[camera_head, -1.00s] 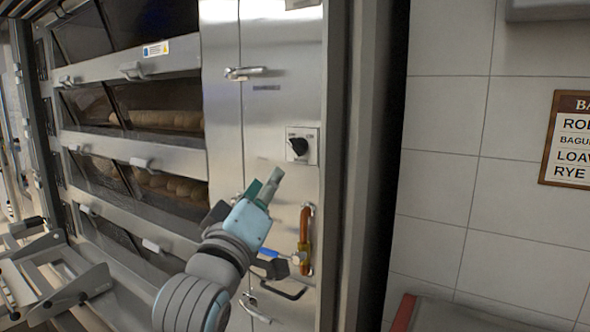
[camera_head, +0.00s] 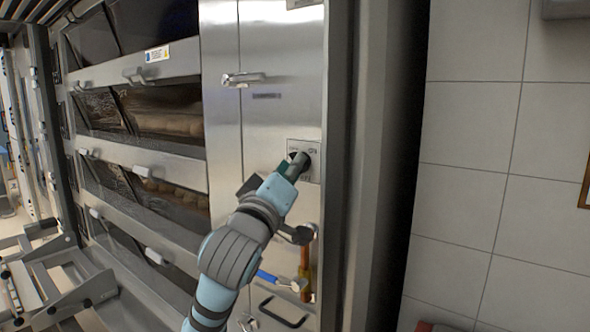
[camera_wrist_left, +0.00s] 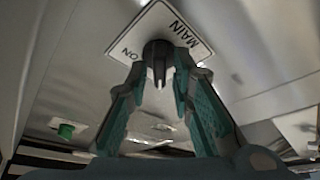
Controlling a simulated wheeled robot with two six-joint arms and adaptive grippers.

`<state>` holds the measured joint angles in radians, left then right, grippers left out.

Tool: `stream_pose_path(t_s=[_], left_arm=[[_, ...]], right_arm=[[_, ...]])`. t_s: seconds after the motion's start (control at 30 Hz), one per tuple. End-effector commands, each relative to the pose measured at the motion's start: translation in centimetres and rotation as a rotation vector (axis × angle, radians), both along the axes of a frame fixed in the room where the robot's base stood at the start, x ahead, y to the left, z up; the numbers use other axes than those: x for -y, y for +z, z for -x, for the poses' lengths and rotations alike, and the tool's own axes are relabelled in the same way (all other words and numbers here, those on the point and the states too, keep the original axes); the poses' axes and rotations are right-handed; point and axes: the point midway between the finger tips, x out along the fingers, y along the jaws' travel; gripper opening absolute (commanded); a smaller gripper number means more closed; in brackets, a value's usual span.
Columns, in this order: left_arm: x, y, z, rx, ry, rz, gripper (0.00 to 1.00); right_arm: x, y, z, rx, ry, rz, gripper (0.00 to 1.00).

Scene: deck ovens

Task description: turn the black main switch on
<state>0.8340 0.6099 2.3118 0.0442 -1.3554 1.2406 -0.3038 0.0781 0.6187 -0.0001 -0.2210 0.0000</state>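The black main switch (camera_wrist_left: 158,54) is a round knob with a raised ridge on a white plate (camera_wrist_left: 130,36). The plate reads MAIN and ON in the left wrist view. In the head view the plate (camera_head: 316,148) is on the steel oven column, and the knob is mostly hidden by my fingers. My left gripper (camera_head: 298,160) is at the knob. In the left wrist view its two green-padded fingers (camera_wrist_left: 159,72) stand on either side of the knob, with small gaps beside the ridge. My right gripper is not in view.
Oven decks with bread (camera_head: 170,120) stand left of the column. Below the switch are a copper pipe with a valve (camera_head: 305,265) and a black handle (camera_head: 283,312). A door latch (camera_head: 243,79) is above. A green button (camera_wrist_left: 66,130) shows in the left wrist view.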

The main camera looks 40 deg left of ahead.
Motion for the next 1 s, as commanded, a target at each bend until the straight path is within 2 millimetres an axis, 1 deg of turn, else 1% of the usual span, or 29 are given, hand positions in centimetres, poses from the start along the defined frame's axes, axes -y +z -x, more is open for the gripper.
stream_pose_path(t_s=[0.03,0.1,0.37,0.57,0.77,1.0], left_arm=[[0.0,0.0,0.0,0.0,0.0,0.0,0.08],[0.0,0.0,0.0,-0.001,-0.001,0.0,0.0],[0.1,-0.1,-0.1,-0.001,-0.003,-0.005,0.0],[0.2,-0.2,-0.2,-0.004,-0.004,-0.05,0.0],[0.0,-0.4,-0.2,-0.008,-0.003,-0.162,0.0],[-0.2,-0.6,-0.2,-0.015,-0.003,-0.368,0.0]], right_arm=[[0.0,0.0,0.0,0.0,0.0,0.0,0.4],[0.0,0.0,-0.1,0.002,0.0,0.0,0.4],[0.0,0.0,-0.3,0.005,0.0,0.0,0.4],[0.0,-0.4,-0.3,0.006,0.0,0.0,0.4],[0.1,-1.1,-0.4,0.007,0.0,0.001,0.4],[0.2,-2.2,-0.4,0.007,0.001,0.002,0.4]])
